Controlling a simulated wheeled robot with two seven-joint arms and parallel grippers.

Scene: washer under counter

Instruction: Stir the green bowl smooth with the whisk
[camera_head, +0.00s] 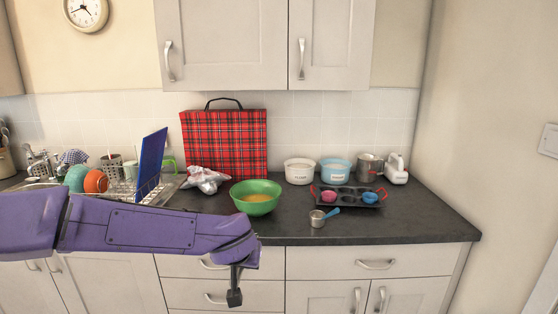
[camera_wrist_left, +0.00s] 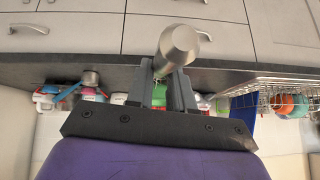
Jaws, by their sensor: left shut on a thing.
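The green bowl (camera_head: 257,204) stands upright on the dark counter near its front edge, with yellow-orange contents inside. My left gripper (camera_head: 235,290) is in front of the counter, below and left of the bowl, apart from it. In the left wrist view my left gripper (camera_wrist_left: 168,88) is shut on a silver, round-ended handle, which I take to be the whisk (camera_wrist_left: 178,48). The whisk's wires cannot be made out clearly. A little of the green bowl (camera_wrist_left: 159,96) shows between the fingers. My right gripper is not in view.
A muffin tin (camera_head: 348,203) with colored cups and a measuring cup (camera_head: 317,218) lie right of the bowl. Flour (camera_head: 299,171) and blue (camera_head: 335,172) tubs stand behind. A crumpled silvery item (camera_head: 206,179), tartan bag (camera_head: 225,140) and dish rack (camera_head: 160,190) lie left and behind.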

